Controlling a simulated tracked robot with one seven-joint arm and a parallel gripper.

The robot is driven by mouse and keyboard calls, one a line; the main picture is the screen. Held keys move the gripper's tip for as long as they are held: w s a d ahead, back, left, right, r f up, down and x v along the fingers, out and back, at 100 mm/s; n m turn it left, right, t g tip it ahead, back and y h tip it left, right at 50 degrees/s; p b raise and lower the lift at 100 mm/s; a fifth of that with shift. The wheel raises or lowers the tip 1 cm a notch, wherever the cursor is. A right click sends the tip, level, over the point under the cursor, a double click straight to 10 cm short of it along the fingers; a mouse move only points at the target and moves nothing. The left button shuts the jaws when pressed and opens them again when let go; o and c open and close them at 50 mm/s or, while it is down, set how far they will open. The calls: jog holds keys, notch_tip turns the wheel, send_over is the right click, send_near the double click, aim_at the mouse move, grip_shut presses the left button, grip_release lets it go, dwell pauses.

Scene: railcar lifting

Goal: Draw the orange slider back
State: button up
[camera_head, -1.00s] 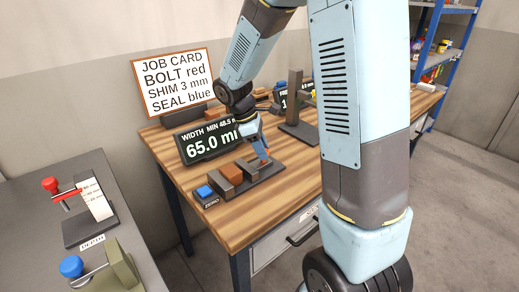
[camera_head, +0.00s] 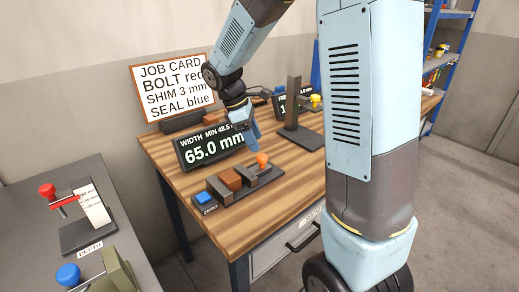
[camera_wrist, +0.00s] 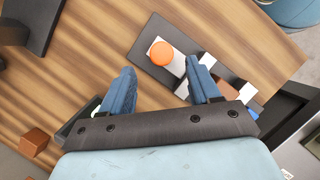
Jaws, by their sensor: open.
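The orange slider (camera_head: 262,159) is a round knob on the dark width gauge (camera_head: 262,183) on the wooden bench. In the wrist view the orange slider (camera_wrist: 161,53) shows as a round disc on a pale strip, just ahead of the fingertips and between their lines. My gripper (camera_head: 254,145) is open and empty, pointing down above and behind the knob in the head view. The wrist view shows both blue fingers of my gripper (camera_wrist: 160,72) spread apart, with a gap to the knob. A brown block (camera_head: 231,179) sits in the gauge. The display (camera_head: 212,148) reads 65.0 mm.
A blue zero button (camera_head: 205,198) is at the gauge's near end. A dark stand with a yellow knob (camera_head: 316,101) rises behind on the right. A grey bench (camera_head: 97,178) with red and blue knobs is at left. Bare wood lies in front of the gauge.

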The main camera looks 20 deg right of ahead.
jog(key=v, duration=0.7)
jog(key=shift+r, duration=0.3)
jog(key=shift+a, duration=0.1)
jog(key=s+d+r+m+t+y, duration=0.1)
jog(key=s+d+r+m+t, duration=0.1)
jog(key=s+m, duration=0.2)
jog(key=s+d+r+m+t+y, duration=0.1)
jog(key=s+m, duration=0.4)
jog(key=s, duration=0.5)
jog(key=s+d+r+m+t+y, duration=0.2)
jog(key=s+d+r+m+t, duration=0.1)
jog(key=s, duration=0.5)
jog(key=shift+d+r+m+t, duration=0.3)
jog(key=shift+d+m+t, duration=0.15)
jog(key=shift+m+t, duration=0.3)
